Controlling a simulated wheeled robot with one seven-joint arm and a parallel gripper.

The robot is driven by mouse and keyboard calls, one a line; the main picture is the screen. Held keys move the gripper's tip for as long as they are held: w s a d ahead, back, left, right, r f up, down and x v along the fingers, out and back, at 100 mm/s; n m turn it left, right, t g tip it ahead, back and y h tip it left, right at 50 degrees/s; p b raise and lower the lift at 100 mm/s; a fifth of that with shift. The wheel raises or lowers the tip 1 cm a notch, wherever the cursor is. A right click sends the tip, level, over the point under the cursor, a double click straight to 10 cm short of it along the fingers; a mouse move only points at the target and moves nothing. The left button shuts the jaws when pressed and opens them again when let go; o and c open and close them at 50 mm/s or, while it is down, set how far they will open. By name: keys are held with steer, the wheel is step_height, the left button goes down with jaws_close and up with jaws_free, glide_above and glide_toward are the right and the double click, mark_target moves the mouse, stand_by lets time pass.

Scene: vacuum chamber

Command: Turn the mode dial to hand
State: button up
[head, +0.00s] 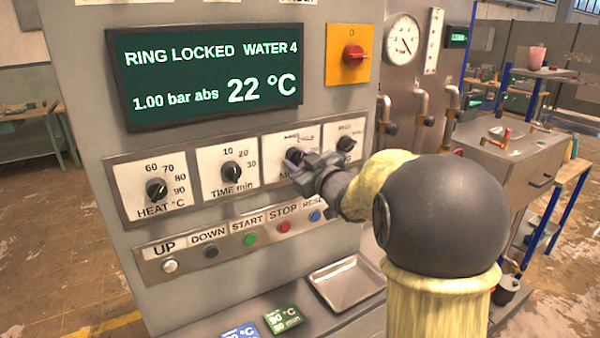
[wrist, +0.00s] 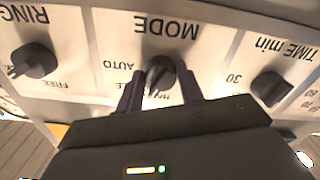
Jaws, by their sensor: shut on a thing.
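The mode dial (head: 293,153) is a black knob on a white plate, third from the left in the dial row. It also shows in the wrist view (wrist: 161,70), which is upside down, below the word MODE. My gripper (head: 298,163) reaches in from the right, and its two fingers are closed on either side of the knob in the wrist view (wrist: 159,92). AUTO reads clearly left of the knob there. Another label, partly hidden, shows between the fingers. The fingers cover part of the knob, and I cannot tell its exact pointer direction.
The time dial (head: 232,173) and ring dial (head: 346,143) flank it closely; the heat dial (head: 156,188) is farther left. A button row (head: 250,238) runs below. The screen (head: 205,76) reads RING LOCKED, WATER 4. A red switch (head: 354,55) is above; a metal tray (head: 345,284) is below.

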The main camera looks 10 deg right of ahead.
steer(key=n+b, duration=0.3)
steer(key=shift+f, duration=0.2)
steer(key=shift+r+n+b, duration=0.1)
steer(key=shift+n+b, duration=0.65)
steer(key=shift+n, duration=0.25)
steer(key=o, duration=1)
steer(key=shift+r, duration=0.1)
steer(key=shift+s, duration=0.1)
steer(key=b+v, duration=0.2)
steer(key=v, duration=1.5)
